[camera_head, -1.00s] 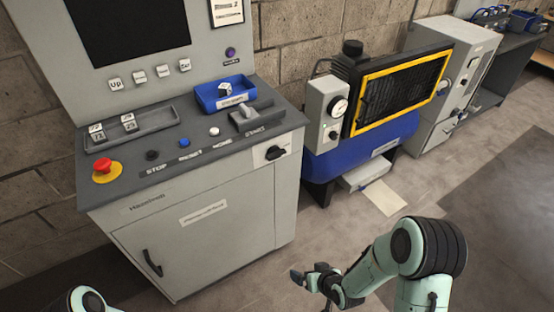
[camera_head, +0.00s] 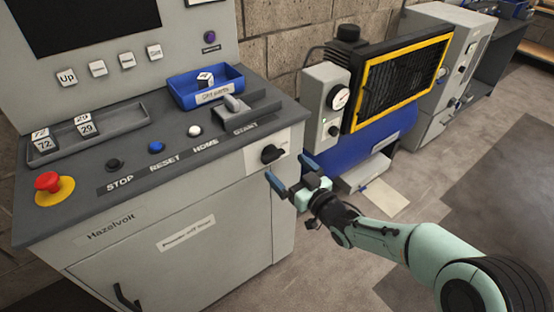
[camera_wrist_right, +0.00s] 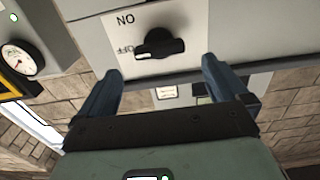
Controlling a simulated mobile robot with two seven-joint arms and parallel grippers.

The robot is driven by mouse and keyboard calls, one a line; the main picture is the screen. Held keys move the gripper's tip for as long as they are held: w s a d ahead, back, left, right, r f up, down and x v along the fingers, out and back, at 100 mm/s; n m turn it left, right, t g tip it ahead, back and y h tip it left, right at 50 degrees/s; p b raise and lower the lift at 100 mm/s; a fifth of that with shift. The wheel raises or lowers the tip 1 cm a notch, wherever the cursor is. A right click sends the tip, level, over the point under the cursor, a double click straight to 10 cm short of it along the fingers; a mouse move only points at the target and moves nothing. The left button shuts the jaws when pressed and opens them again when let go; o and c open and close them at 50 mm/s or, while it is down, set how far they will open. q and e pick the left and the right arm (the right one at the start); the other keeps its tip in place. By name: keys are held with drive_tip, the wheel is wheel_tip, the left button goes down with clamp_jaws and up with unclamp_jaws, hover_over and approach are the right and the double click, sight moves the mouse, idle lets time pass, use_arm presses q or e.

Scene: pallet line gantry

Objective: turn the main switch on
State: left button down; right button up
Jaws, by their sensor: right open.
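The main switch (camera_head: 271,153) is a black rotary knob on a pale plate, on the upper right of the grey cabinet's front. In the right wrist view the knob (camera_wrist_right: 160,45) shows close up, with ON and OFF lettering that looks upside down or turned. Its handle lies roughly level in that view, and I cannot tell for sure which mark it points at. My right gripper (camera_head: 291,173) is open and empty just in front of the switch; its two blue fingers (camera_wrist_right: 160,85) spread on either side below the knob, apart from it. My left gripper is not in view.
A blue compressor (camera_head: 375,145) stands right of the cabinet. Open floor lies at the lower right.

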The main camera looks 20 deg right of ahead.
sight(276, 157)
drive_tip(key=shift+x, duration=2.75)
drive_tip(key=c, duration=1)
